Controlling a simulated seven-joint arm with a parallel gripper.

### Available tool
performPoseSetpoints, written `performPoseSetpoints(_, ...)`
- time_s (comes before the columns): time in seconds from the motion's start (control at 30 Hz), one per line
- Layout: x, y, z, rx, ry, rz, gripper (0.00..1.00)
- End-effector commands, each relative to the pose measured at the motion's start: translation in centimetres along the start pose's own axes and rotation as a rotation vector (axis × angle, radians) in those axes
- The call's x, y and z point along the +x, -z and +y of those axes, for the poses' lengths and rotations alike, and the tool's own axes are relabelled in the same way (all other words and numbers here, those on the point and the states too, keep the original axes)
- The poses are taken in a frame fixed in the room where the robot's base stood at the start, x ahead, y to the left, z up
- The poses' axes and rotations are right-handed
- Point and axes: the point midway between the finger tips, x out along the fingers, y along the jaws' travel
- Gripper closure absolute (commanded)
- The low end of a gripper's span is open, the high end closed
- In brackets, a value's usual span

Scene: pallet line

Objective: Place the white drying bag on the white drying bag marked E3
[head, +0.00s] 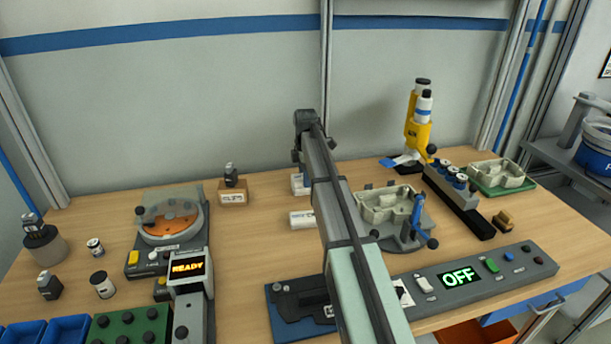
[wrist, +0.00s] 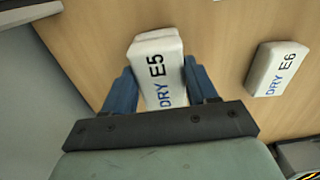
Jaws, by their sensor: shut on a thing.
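My gripper (wrist: 160,80) shows in the wrist view, its blue fingers on both sides of a white drying bag marked DRY E5 (wrist: 158,50). It is shut on that bag. I cannot tell whether the bag is clear of the table. A second white bag, marked DRY E6 (wrist: 278,68), lies apart to the right in the wrist view. In the head view two white bags show left of my arm, a rear one (head: 297,184) and a nearer one (head: 301,220), labels too small to read. My arm hides the gripper there. I see no bag marked E3.
A small box with a dark knob (head: 234,196) stands to the left of the bags. A lidded round device (head: 172,216) stands further left. A pale tray in a fixture (head: 388,206) stands right of my arm. Bare table (head: 255,240) lies left of the bags.

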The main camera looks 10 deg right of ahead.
Motion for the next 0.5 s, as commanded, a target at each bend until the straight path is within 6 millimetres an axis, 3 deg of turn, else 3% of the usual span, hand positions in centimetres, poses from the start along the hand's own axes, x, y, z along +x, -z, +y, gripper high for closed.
performPoseSetpoints(0.2, 0.33, 0.0, -0.01, 0.0, 0.001, 0.0, 0.73)
performPoseSetpoints(0.23, 0.29, 0.0, 0.0, 0.0, 0.0, 0.0, 0.4)
performPoseSetpoints(0.5, 0.27, 0.0, -0.01, 0.0, 0.001, 0.0, 0.17)
